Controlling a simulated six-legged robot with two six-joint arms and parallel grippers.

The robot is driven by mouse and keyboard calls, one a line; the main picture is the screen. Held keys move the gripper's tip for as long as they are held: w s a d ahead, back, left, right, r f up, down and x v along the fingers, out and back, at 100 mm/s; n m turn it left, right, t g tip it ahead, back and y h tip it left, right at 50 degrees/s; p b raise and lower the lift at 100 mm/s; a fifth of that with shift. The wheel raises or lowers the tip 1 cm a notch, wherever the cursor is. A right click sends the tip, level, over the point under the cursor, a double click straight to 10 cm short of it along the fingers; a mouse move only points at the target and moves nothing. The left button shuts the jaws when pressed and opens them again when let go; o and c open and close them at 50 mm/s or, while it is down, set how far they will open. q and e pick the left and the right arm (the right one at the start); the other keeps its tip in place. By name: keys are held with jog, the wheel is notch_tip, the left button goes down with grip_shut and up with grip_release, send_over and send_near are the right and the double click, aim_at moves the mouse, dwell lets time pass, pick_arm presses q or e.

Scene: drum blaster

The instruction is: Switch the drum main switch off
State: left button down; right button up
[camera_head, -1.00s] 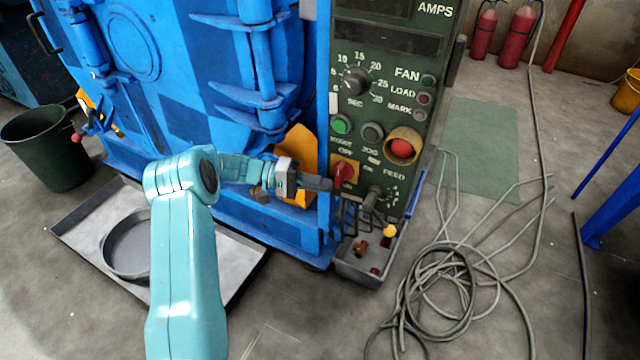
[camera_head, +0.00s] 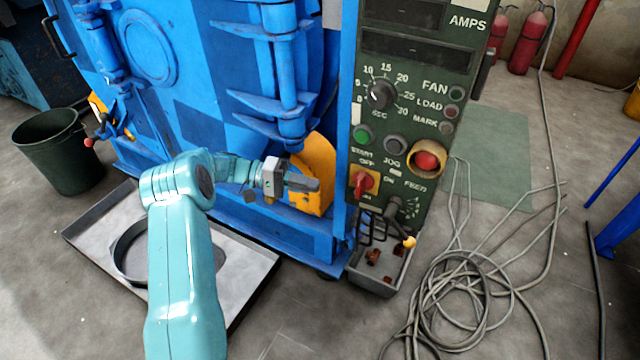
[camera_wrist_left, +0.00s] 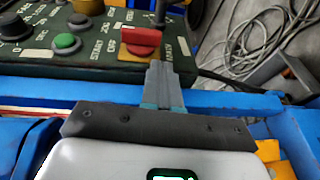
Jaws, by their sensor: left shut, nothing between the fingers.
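The drum main switch is a red rotary handle (camera_head: 364,182) on a yellow plate, low on the left side of the green control panel (camera_head: 455,75). In the left wrist view the red handle (camera_wrist_left: 140,38) is just beyond my fingertips. My left gripper (camera_head: 318,185) is shut and empty, left of the switch with a gap between them in the head view. In the left wrist view its closed fingers (camera_wrist_left: 162,72) point at the plate's lower edge. I cannot tell the handle's exact setting. My right gripper is in neither view.
A green start button (camera_head: 361,135), a black jog button (camera_head: 395,144) and a red mushroom button (camera_head: 427,161) sit above the switch. The blue machine (camera_head: 180,65) stands left. A small grey bin (camera_head: 372,288) is below the panel. Cables (camera_head: 450,300) coil on the floor.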

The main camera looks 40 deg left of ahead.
pick_arm(q)
jog(key=shift+p+v, duration=0.4)
jog(key=shift+v, duration=2.5)
jog(key=shift+f, duration=0.15)
jog(key=shift+d, duration=0.1)
